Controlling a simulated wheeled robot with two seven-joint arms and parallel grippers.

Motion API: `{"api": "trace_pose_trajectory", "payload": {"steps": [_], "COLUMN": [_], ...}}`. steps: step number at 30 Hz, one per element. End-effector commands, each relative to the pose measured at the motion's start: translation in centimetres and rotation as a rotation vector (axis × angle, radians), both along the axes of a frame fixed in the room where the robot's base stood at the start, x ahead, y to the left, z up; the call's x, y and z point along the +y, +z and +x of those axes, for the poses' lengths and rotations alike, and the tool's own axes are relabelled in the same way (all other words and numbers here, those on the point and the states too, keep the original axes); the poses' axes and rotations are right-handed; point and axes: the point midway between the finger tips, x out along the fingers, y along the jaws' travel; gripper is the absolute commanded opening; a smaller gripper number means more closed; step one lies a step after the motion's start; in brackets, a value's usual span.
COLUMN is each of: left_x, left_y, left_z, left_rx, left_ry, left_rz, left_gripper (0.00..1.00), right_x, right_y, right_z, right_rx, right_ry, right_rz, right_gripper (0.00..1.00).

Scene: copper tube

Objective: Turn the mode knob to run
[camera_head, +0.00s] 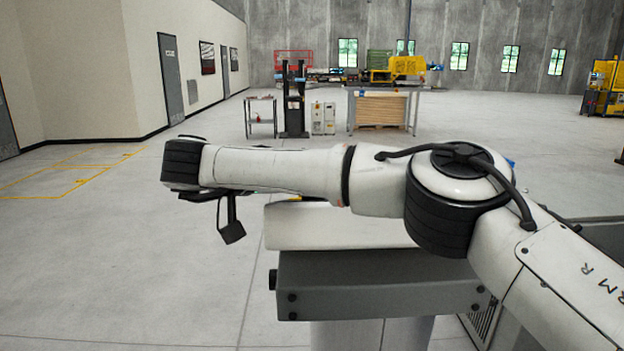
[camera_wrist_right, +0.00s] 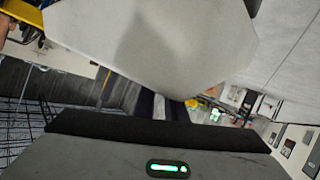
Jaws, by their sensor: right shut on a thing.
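My right arm comes in from the right of the head view and reaches across to the left. Its dark wrist end (camera_head: 183,163) is at the left, and the fingers are hidden there. In the right wrist view, my right gripper (camera_wrist_right: 165,107) shows as a grey body with a green light and a black edge, with dark fingers beyond, largely covered. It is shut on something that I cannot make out. A large pale surface (camera_wrist_right: 150,40) fills the upper middle, close to the fingers. I cannot identify the mode knob in either view. My left gripper is out of view.
A grey box with bolts (camera_head: 380,285) and a pale rounded top (camera_head: 330,228) stands below my right arm. Farther back are a small table (camera_head: 261,100), a white cabinet (camera_head: 323,118) and a workbench (camera_head: 378,90). The floor at left is clear.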

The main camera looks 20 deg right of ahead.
Motion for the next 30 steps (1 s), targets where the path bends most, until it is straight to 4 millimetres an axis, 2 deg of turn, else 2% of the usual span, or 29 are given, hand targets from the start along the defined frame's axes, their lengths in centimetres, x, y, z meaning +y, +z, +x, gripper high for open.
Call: {"api": "trace_pose_trajectory", "payload": {"steps": [22, 23, 25, 30], "left_x": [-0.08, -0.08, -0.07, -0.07], "left_y": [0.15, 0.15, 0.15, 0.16], "left_z": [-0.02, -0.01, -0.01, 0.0], "left_rx": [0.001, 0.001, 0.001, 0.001], "left_ry": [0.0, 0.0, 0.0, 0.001], "left_rz": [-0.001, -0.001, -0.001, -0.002], "left_gripper": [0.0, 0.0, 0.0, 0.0], "right_x": [-0.07, -0.07, -0.06, -0.03], "right_y": [-0.05, -0.05, -0.06, -0.08], "right_z": [0.02, 0.01, 0.02, 0.03], "right_rx": [0.008, 0.008, 0.008, 0.009], "right_ry": [-0.065, -0.065, -0.064, -0.063], "right_rz": [-0.025, -0.025, -0.025, -0.025], "right_gripper": [0.0, 0.16, 0.28, 0.3]}}
